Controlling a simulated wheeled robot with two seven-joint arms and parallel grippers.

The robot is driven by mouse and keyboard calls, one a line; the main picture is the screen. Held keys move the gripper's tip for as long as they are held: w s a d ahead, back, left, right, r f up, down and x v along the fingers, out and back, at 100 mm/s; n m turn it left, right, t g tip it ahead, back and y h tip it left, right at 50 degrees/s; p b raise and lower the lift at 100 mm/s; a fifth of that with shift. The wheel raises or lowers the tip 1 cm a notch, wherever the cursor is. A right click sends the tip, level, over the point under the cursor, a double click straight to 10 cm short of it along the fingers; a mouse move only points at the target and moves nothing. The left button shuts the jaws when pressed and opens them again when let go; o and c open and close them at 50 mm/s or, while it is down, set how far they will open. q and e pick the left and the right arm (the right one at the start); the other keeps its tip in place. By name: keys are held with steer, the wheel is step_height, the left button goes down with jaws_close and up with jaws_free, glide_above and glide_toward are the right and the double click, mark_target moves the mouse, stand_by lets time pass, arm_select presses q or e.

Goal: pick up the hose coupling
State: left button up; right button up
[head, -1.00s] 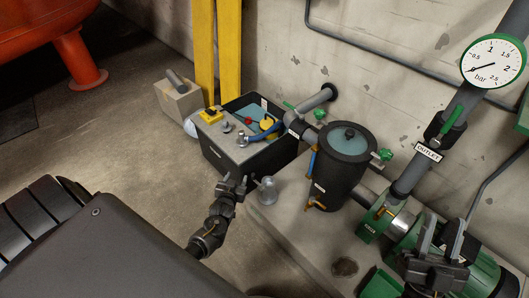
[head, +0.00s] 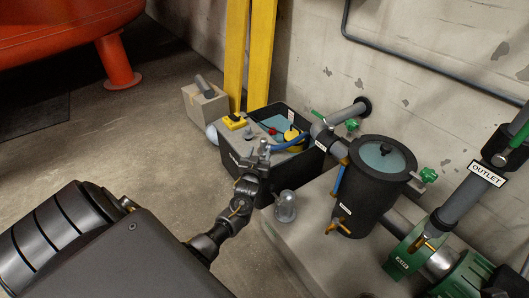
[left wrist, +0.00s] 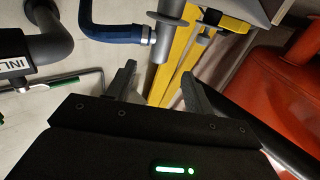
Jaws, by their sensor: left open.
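A blue hose (head: 290,145) runs over the grey-topped box, and its near end is hidden by my left gripper (head: 259,158). In the left wrist view, the blue hose (left wrist: 112,33) ends in a silver fitting (left wrist: 148,36) against a grey flanged cylinder (left wrist: 169,22). I take this end for the hose coupling. My left gripper (left wrist: 158,88) is open and empty there, with the cylinder beyond its fingertips and apart from them. Only a dark piece of my right gripper (head: 499,291) shows at the bottom edge; its jaws cannot be made out.
The box (head: 291,167) has a yellow part (head: 234,121) on top. A clear dome-like piece (head: 286,207) stands on the concrete plinth (head: 305,240), near a dark lidded vessel (head: 372,190). Yellow posts (head: 259,55) stand behind. The floor at left is open.

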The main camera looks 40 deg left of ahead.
mark_target(263, 143)
arm_select(q)
steer(key=b+x, duration=0.2)
steer(key=x, duration=0.1)
steer(key=b+x, duration=0.1)
steer(key=x, duration=0.1)
steer(key=shift+d+f, duration=0.1)
steer(key=shift+f, duration=0.2)
steer(key=shift+w+r, duration=0.15)
steer(key=shift+w, duration=0.05)
steer(key=shift+c, duration=0.4)
steer(key=c, duration=0.9)
jaws_close()
steer(key=shift+r, duration=0.1)
